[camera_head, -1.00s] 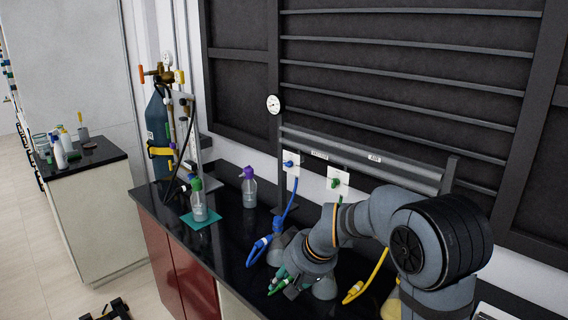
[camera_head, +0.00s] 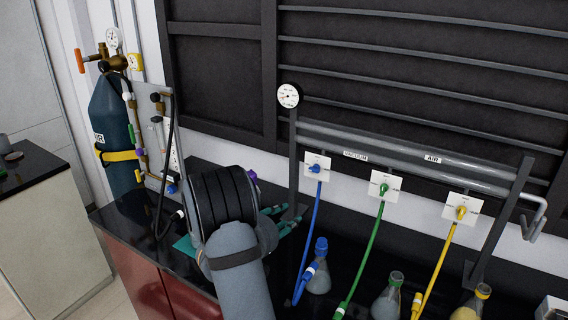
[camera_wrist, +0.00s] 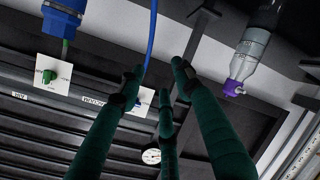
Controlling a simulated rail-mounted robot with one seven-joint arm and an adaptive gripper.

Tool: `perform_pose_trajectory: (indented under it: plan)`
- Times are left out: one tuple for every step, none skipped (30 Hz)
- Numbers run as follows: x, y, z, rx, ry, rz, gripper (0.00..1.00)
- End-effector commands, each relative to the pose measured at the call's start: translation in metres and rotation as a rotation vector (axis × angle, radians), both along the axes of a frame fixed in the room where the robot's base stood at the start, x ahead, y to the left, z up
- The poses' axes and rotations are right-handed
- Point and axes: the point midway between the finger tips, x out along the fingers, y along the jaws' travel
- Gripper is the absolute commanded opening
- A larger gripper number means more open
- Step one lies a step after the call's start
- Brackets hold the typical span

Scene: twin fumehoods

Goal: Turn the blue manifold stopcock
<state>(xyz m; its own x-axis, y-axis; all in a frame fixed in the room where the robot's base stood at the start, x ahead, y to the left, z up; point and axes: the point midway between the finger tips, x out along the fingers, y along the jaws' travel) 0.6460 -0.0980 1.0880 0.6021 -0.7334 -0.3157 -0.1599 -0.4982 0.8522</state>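The blue stopcock (camera_head: 315,168) sits on a white plate at the left end of the manifold, with a blue hose hanging below it. In the wrist view, which is upside down, the blue stopcock (camera_wrist: 146,96) is partly hidden behind my fingers. My gripper (camera_head: 287,220) is left of and below the stopcock in the head view, apart from it, its green fingers pointing right. In the wrist view my gripper (camera_wrist: 157,82) has its green fingers spread with nothing between them.
The green stopcock (camera_head: 380,189) and yellow stopcock (camera_head: 460,212) are further right, with hoses hanging down. A blue-capped flask (camera_head: 319,279) stands below the manifold. A purple-capped bottle (camera_wrist: 243,60) is near my fingers. The gauge (camera_head: 289,95) and manifold post are beside the blue stopcock.

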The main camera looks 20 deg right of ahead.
Motion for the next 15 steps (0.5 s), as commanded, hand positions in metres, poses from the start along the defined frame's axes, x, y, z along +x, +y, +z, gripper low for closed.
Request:
perform_pose_trajectory:
  plan:
    - [-0.002, -0.010, 0.021, -0.115, 0.019, 0.000, 0.34]
    - [-0.002, -0.013, 0.034, -0.184, 0.033, 0.004, 0.34]
    - [-0.002, -0.016, 0.049, -0.267, 0.051, 0.008, 0.34]
    - [-0.001, -0.017, 0.059, -0.326, 0.065, 0.016, 0.34]
    - [0.001, -0.017, 0.068, -0.378, 0.079, 0.024, 0.34]
    - [0.003, -0.016, 0.078, -0.438, 0.096, 0.036, 0.34]
    - [0.004, -0.015, 0.085, -0.476, 0.110, 0.044, 0.34]
    - [0.006, -0.015, 0.089, -0.508, 0.124, 0.050, 0.34]
    - [0.007, -0.016, 0.090, -0.528, 0.143, 0.055, 0.34]
    - [0.008, -0.017, 0.090, -0.533, 0.152, 0.057, 0.34]
    - [0.009, -0.018, 0.091, -0.537, 0.159, 0.058, 0.34]
    - [0.011, -0.022, 0.091, -0.538, 0.162, 0.058, 0.34]
    - [0.014, -0.025, 0.092, -0.539, 0.163, 0.058, 0.34]
    - [0.016, -0.028, 0.092, -0.539, 0.163, 0.058, 0.34]
    - [0.020, -0.034, 0.092, -0.537, 0.163, 0.058, 0.34]
